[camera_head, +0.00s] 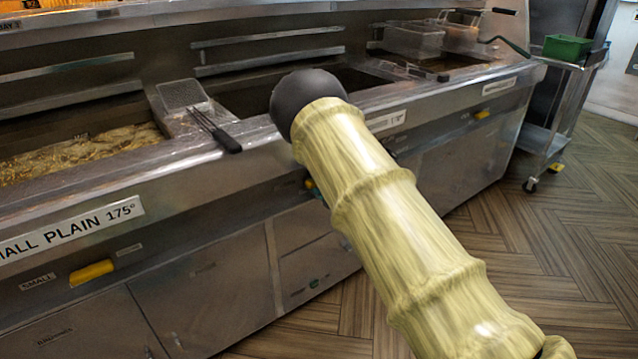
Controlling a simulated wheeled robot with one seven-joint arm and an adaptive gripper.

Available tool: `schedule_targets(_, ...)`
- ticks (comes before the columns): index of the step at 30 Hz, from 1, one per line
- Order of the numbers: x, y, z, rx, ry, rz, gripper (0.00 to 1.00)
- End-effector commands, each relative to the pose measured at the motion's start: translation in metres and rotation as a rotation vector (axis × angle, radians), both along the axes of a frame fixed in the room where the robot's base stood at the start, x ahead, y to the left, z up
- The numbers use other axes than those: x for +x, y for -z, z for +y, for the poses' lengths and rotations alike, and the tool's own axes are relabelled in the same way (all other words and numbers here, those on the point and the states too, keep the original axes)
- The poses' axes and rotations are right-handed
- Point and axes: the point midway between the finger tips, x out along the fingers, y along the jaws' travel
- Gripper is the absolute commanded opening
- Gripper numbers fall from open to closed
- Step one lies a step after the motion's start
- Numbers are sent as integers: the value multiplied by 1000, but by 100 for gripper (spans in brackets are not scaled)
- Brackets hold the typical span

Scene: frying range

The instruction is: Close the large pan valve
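Three yellow valve handles show on the fryer front. One (91,273) lies nearly level under the "...MALL PLAIN 175°" label at the left. A second handle (310,184) is mostly hidden beside my arm, so its angle is unclear. A third handle (482,115) is small at the far right end. I cannot read which one belongs to the large pan. My pale yellow arm, with a dark rounded end, crosses the middle of the view in front of the fryer. My gripper is not visible, and what it holds cannot be seen.
The steel fryer range (205,262) runs across the view, with open pans on top. A black-handled utensil (214,130) lies on its edge. Wire baskets (414,41) stand at the back right. A trolley with a green tub (567,48) stands at the right. The wooden floor at right is clear.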

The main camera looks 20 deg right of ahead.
Motion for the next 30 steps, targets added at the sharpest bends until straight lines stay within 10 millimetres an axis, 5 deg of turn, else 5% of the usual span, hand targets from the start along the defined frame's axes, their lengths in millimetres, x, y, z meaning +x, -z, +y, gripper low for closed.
schedule_targets(13, -9, -1, -3, 1, 0, -1, 41)
schedule_targets(30, -97, 0, -36, 1, 1, 1, 41)
